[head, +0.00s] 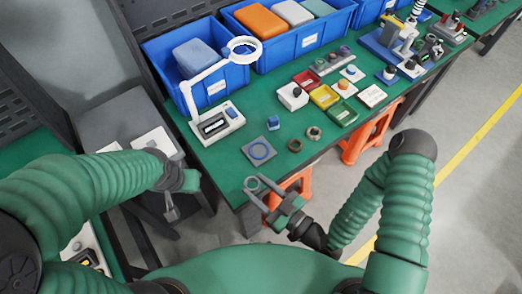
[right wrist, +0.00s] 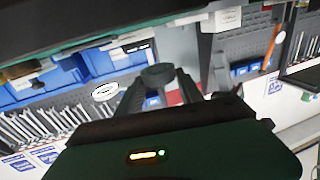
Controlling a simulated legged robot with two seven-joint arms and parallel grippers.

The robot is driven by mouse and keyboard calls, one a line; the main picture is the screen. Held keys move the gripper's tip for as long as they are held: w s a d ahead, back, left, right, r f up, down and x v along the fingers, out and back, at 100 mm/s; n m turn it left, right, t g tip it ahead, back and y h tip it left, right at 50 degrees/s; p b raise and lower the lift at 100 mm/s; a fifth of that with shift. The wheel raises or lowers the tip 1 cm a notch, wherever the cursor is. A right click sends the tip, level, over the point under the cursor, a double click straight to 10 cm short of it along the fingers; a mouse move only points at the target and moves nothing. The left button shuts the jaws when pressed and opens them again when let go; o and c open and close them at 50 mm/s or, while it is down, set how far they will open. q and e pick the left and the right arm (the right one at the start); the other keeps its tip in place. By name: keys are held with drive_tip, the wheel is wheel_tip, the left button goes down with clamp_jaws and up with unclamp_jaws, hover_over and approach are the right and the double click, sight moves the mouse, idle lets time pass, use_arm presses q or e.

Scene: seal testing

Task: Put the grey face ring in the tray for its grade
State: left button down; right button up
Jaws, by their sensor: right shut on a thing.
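My right gripper (head: 262,192) is shut on the grey face ring (head: 252,183), in front of the green table's near edge. In the right wrist view the ring (right wrist: 158,75) shows dark between the fingertips. A red tray (head: 307,79), a yellow tray (head: 324,97) and a green tray (head: 343,112) stand in a row on the table, farther back and to the right of the ring. My left gripper (head: 171,207) hangs at the left, off the table; its fingers are too small and overlapped to judge.
A white instrument (head: 216,124) with a magnifier ring stands at the table's left. Blue bins (head: 212,89) line the back. Orange trestles (head: 360,145) stand below.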

sight(264, 154)
drive_tip(key=w+b, duration=0.3)
drive_tip(key=w+f+b, duration=0.1)
drive_tip(key=w+b, duration=0.2)
drive_tip(key=b, duration=0.1)
drive_tip(key=w+d+f+b, duration=0.1)
drive_tip(key=w+b, duration=0.2)
drive_tip(key=w, duration=0.1)
drive_tip(key=shift+w+r+p, duration=0.35)
drive_tip(key=shift+w, duration=0.55)
drive_tip(key=w, duration=0.3)
drive_tip(key=shift+w+d+f+b, duration=0.1)
drive_tip(key=shift+d+f+b, duration=0.15)
drive_tip(key=shift+d+b, duration=0.1)
drive_tip(key=shift+s+f+b, duration=0.2)
drive_tip(key=shift+f+b, duration=0.3)
drive_tip(key=shift+f, duration=0.65)
drive_tip(key=shift+p, duration=0.7)
clamp_jaws()
drive_tip(key=shift+f, duration=0.35)
drive_tip(key=o, duration=1.3)
unclamp_jaws()
drive_tip(key=shift+w+f, duration=0.1)
drive_tip(key=shift+o, duration=0.2)
